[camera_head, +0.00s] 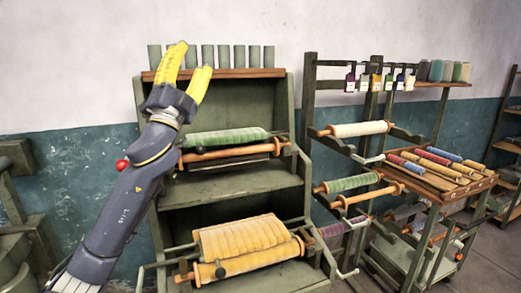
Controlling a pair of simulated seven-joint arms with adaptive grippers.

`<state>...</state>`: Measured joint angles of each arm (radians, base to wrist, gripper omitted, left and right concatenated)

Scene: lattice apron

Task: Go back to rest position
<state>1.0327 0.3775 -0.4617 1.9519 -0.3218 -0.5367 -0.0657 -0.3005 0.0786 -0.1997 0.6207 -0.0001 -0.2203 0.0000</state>
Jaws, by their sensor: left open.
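My left gripper (188,72) has yellow fingers and is raised in front of the green shelf rack. Its fingers point up and stand apart, with nothing between them. Its fingertips overlap the top shelf and the wall in the picture. My left arm comes in from the lower left. My right gripper does not show.
The green rack (168,197) bears a green roll (225,137) and yellow rolls (245,237). Several green cylinders (223,56) stand on its top. At the right, a second rack holds rollers with cranks, and a wooden tray (440,190) holds coloured rolls.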

